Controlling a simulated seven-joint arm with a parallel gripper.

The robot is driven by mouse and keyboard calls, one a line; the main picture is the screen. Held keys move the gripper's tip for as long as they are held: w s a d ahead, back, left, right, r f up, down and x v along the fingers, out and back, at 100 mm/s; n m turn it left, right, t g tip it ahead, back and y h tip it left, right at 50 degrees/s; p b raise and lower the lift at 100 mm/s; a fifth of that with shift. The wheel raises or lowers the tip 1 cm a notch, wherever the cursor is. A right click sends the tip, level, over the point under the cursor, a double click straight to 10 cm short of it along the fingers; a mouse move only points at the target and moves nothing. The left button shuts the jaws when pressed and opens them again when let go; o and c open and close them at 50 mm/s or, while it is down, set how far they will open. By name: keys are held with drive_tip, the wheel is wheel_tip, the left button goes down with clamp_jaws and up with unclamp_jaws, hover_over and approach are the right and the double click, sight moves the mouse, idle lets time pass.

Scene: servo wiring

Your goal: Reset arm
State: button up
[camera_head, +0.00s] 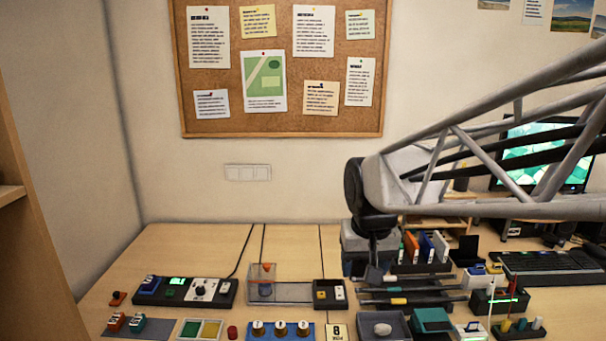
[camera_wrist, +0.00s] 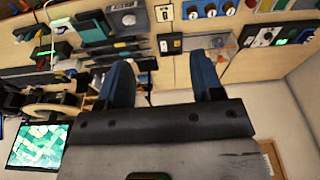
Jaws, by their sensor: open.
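My gripper (camera_head: 374,274) hangs from the arm over the back middle of the desk in the head view, above the area of dark trays and rods. In the wrist view my gripper (camera_wrist: 163,82) shows two blue-dark fingers set wide apart with nothing between them. It is open and empty. Between and beyond the fingers the desk shows upside down, with a small dark box (camera_wrist: 170,43) near the gap. The same dark box with yellow and white parts stands left of the gripper in the head view (camera_head: 330,294). How far the fingertips are above the desk is hard to tell.
A keyboard (camera_head: 552,267) and monitor (camera_head: 545,157) stand right. The desk's back left is clear.

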drive_tip(key=s+d+f, duration=0.1)
drive_tip(key=s+d, duration=0.2)
drive_tip(key=s, duration=0.6)
drive_tip(key=s+d+f, duration=0.2)
drive_tip(key=s+d, duration=0.2)
drive_tip(key=s, duration=0.4)
drive_tip(key=shift+s+f+m+t, duration=0.25)
drive_tip(key=shift+s+m+t, duration=0.05)
drive_tip(key=shift+s+m, duration=0.1)
idle(1.0)
